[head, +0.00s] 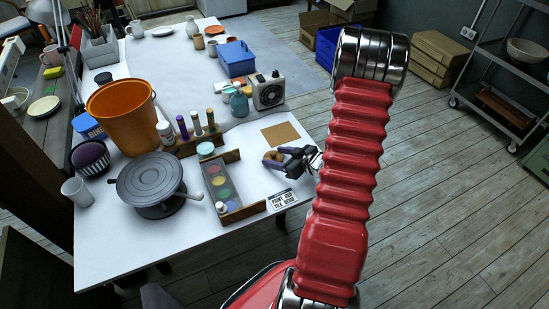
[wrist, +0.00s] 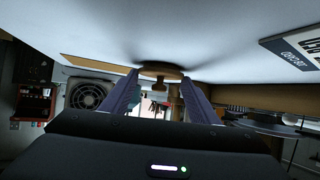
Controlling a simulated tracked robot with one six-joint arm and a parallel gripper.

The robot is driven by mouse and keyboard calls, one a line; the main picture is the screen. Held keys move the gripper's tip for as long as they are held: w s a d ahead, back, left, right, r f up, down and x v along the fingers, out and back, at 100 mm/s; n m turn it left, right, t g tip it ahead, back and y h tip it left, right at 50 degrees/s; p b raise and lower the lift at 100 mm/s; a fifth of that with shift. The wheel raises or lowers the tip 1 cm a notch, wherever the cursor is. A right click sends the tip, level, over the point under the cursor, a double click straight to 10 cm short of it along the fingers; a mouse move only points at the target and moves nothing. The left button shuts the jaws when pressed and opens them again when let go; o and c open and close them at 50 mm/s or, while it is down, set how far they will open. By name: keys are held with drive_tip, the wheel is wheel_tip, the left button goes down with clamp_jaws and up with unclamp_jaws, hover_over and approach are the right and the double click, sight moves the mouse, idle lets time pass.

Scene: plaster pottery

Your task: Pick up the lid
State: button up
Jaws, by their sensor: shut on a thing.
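The lid (head: 271,155) is a small brown round piece near the right edge of the white table. It also shows in the wrist view as a tan disc (wrist: 160,71) between the two purple fingers, close to the white surface. My gripper (head: 278,157) reaches in from the right and is shut on the lid; in the wrist view its fingertips (wrist: 161,75) flank the lid's sides. Whether the lid still touches the table is hard to tell.
A brown board (head: 281,133) lies behind the gripper and a printed card (head: 283,199) in front. A wooden paint tray (head: 235,212) stands to the left. Beyond it are a grey turntable (head: 150,177) and an orange bucket (head: 124,116). A fan heater (head: 269,92) stands farther back.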

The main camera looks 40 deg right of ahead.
sight(276, 160)
wheel_tip(276, 160, up, 10)
idle(0.9)
drive_tip(key=shift+w+a, duration=0.1)
idle(0.5)
